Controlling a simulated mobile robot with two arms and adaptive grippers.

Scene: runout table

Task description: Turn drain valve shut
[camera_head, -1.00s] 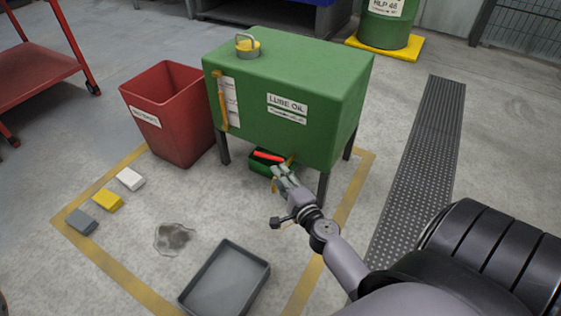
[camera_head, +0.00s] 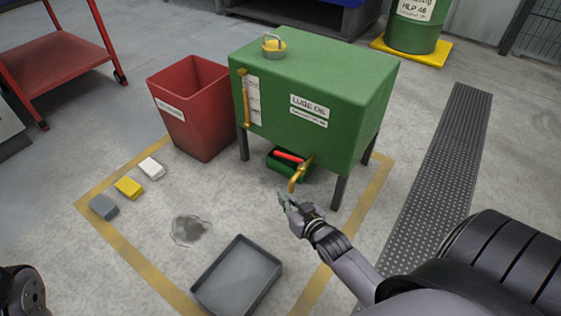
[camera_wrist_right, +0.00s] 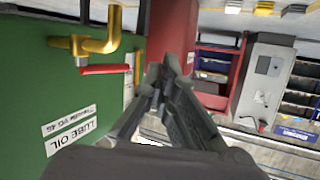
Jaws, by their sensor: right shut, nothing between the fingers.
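The drain valve is a brass tap (camera_head: 300,176) with a red lever (camera_head: 288,156), low on the green lube oil tank (camera_head: 345,120). In the head view the lever points left from the tap. The right wrist view is upside down and shows the brass tap (camera_wrist_right: 100,44) and the red lever (camera_wrist_right: 106,70) running roughly along its pipe. My right gripper (camera_head: 283,201) is shut and empty, in front of and below the tap, apart from it. Its closed fingers (camera_wrist_right: 166,80) also show in the wrist view, beside the lever without touching it. My left gripper is out of frame.
A green container (camera_head: 284,166) sits under the tank. A red bin (camera_head: 200,130) stands left of it. A grey tray (camera_head: 238,278), a dark stain (camera_head: 188,230) and several small blocks are on the floor in front. The floor between stain and tank is clear.

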